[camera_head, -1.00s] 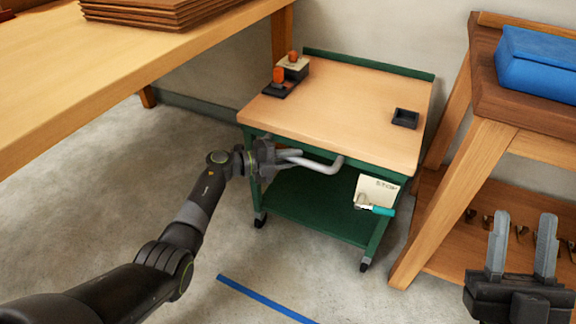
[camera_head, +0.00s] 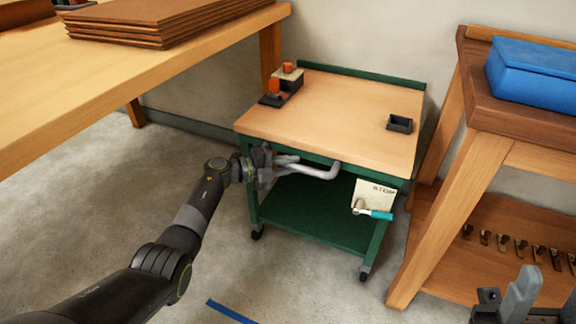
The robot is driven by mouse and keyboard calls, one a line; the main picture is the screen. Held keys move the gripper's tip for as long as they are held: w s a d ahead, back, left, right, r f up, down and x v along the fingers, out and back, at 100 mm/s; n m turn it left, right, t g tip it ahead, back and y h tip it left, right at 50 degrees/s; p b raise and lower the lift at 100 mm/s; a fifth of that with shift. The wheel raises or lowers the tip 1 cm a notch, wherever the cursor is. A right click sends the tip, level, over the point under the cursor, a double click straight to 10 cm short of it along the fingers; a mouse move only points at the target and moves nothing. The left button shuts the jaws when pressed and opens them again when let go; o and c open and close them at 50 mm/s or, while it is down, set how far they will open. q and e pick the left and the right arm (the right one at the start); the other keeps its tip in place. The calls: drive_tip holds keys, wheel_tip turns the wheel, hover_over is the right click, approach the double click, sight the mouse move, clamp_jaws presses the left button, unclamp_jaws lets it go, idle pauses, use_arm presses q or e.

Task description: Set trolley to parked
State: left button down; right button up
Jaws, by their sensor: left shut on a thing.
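The trolley (camera_head: 330,118) has a light wood top, a green frame, a green lower shelf (camera_head: 310,212) and dark casters. It stands upright against or close to the back wall; any gap is hidden. A grey bent bar handle (camera_head: 318,172) sticks out from its front. My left gripper (camera_head: 272,166) is shut on the handle's left part. A small lever with a teal grip (camera_head: 376,214) sits at the trolley's front right, pointing right. A pale card (camera_head: 374,192) is behind it, its lettering blurred. My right gripper (camera_head: 549,289) is partly cut off at the lower right, fingers apart and empty.
A wooden bench (camera_head: 180,62) with stacked brown boards stands left. Another wooden bench (camera_head: 500,135) with a blue box (camera_head: 535,68) stands close right of the trolley. Small orange-topped items and a black tray (camera_head: 400,123) rest on the trolley. A blue floor line (camera_head: 230,312) lies in front.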

use_arm(q)
drive_tip(key=shift+w+r, duration=0.2)
drive_tip(key=shift+r, duration=0.05)
drive_tip(key=c, duration=1.6)
unclamp_jaws()
drive_tip(key=o, duration=0.3)
drive_tip(key=shift+w+d+f, duration=0.1)
drive_tip(key=shift+w+f, duration=0.05)
drive_tip(key=shift+f, duration=0.05)
